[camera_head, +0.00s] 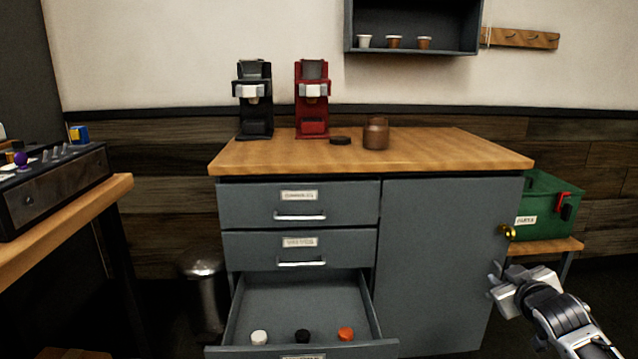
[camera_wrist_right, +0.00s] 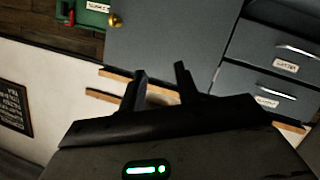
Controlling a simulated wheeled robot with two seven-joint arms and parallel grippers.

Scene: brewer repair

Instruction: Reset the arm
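My right gripper (camera_head: 497,278) is in the lower right of the head view, in front of the right side of the grey cabinet (camera_head: 445,260). In the right wrist view its two dark fingers (camera_wrist_right: 160,78) stand apart with nothing between them, so it is open and empty. The cabinet door is shut, and its brass knob (camera_head: 508,233) shows just above the gripper. My left arm and gripper are not in view.
The bottom drawer (camera_head: 300,300) is pulled out, with a white, a black and an orange piece inside. A black brewer (camera_head: 254,100), a red brewer (camera_head: 312,100) and a brown jar (camera_head: 376,134) stand on the countertop. A green crate (camera_head: 545,205) stands at right.

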